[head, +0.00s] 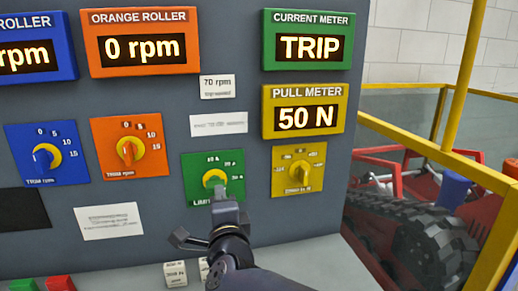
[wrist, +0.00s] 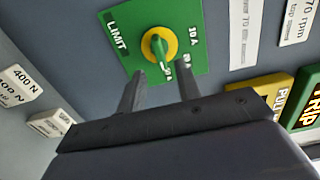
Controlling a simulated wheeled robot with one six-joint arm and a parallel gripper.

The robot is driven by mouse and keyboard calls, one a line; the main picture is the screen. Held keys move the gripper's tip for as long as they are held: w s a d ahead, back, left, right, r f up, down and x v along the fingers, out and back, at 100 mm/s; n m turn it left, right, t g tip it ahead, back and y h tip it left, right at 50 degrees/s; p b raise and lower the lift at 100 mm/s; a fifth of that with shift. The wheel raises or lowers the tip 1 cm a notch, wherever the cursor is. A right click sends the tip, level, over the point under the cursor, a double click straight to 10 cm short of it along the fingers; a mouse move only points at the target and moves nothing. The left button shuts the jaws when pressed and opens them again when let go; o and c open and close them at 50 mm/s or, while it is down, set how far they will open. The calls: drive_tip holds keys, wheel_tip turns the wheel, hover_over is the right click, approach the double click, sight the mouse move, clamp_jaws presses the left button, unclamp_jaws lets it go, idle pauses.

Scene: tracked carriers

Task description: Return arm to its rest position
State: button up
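My gripper (head: 224,197) is in front of the lower part of the green LIMIT dial plate (head: 197,168) in the head view. In the wrist view its two fingers stand apart, with my gripper (wrist: 161,76) open and nothing held between them. The LIMIT dial's yellow knob (wrist: 158,44) with its green pointer lies just beyond the fingertips. The pointer is turned toward the lower-right marks. My arm reaches up from the bottom of the head view and hides part of the plate's lower edge.
The grey panel also carries blue (head: 47,153), orange (head: 127,147) and yellow (head: 298,170) dials. The current meter (head: 309,40) reads TRIP; the pull meter (head: 305,110) reads 50 N. Small labelled blocks (head: 175,273) sit on the ledge below. A yellow railing (head: 459,60) stands right.

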drive_tip(key=x, duration=0.6)
drive_tip(key=shift+w, duration=0.15)
drive_tip(key=shift+s, duration=0.2)
drive_tip(key=v, duration=1)
drive_tip(key=x, duration=1)
drive_tip(key=shift+w, duration=0.1)
drive_tip(key=shift+w+r+p, duration=0.15)
drive_tip(key=shift+r+p, duration=0.05)
drive_tip(key=shift+p, duration=0.5)
drive_tip(key=shift+r+n+p, duration=0.1)
drive_tip(key=shift+n+p, duration=0.6)
drive_tip(key=shift+p, duration=0.15)
drive_tip(key=n+p, duration=0.4)
drive_tip(key=p, duration=0.4)
drive_tip(key=shift+n, duration=0.3)
